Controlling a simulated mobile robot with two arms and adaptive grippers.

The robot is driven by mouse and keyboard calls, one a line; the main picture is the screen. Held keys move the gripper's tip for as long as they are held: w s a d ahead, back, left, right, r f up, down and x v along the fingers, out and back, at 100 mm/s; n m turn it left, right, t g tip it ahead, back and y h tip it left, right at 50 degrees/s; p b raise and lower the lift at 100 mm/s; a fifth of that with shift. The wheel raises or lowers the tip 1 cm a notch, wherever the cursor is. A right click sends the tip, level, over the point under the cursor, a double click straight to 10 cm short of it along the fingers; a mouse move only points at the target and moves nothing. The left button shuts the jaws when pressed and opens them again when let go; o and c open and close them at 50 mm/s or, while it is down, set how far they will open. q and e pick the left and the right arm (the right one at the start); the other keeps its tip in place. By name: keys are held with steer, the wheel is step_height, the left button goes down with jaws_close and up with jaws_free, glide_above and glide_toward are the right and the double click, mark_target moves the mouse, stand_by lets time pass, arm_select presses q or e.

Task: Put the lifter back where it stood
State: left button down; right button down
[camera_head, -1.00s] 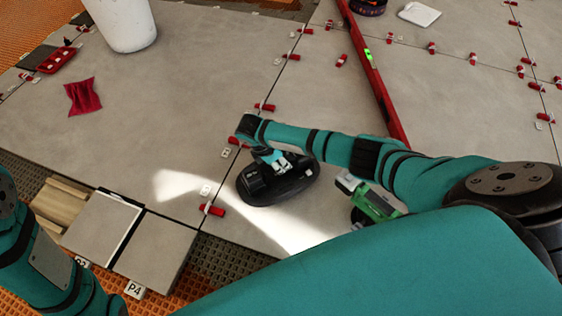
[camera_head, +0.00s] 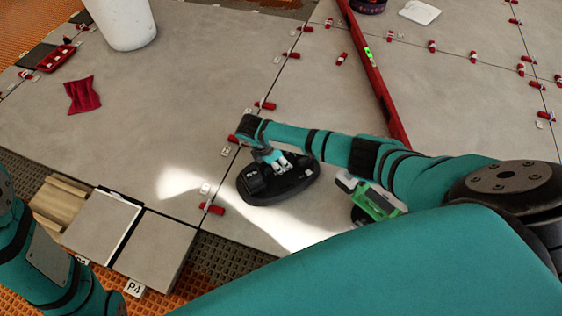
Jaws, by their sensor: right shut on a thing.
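The lifter (camera_head: 299,187) is a black oval pad with a raised black body on top. It is on or just above the grey tile, left of the green tool; I cannot tell whether its underside touches. My right gripper (camera_head: 277,164) reaches down to it from above and is shut on its upper part. The fingers and wrist partly hide the grip. My left arm shows at the left edge, but its gripper is out of view.
A green tool (camera_head: 376,202) stands close to the right, partly behind my arm. Red clips (camera_head: 211,208) line the tile joints. A red level (camera_head: 374,75), white bucket (camera_head: 124,22) and red cloth (camera_head: 83,95) lie farther off. Loose tiles (camera_head: 156,250) lie front left. The left tile is mostly clear.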

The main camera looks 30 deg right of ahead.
steer(key=c, duration=1.2)
jaws_free()
steer(key=shift+o, duration=0.4)
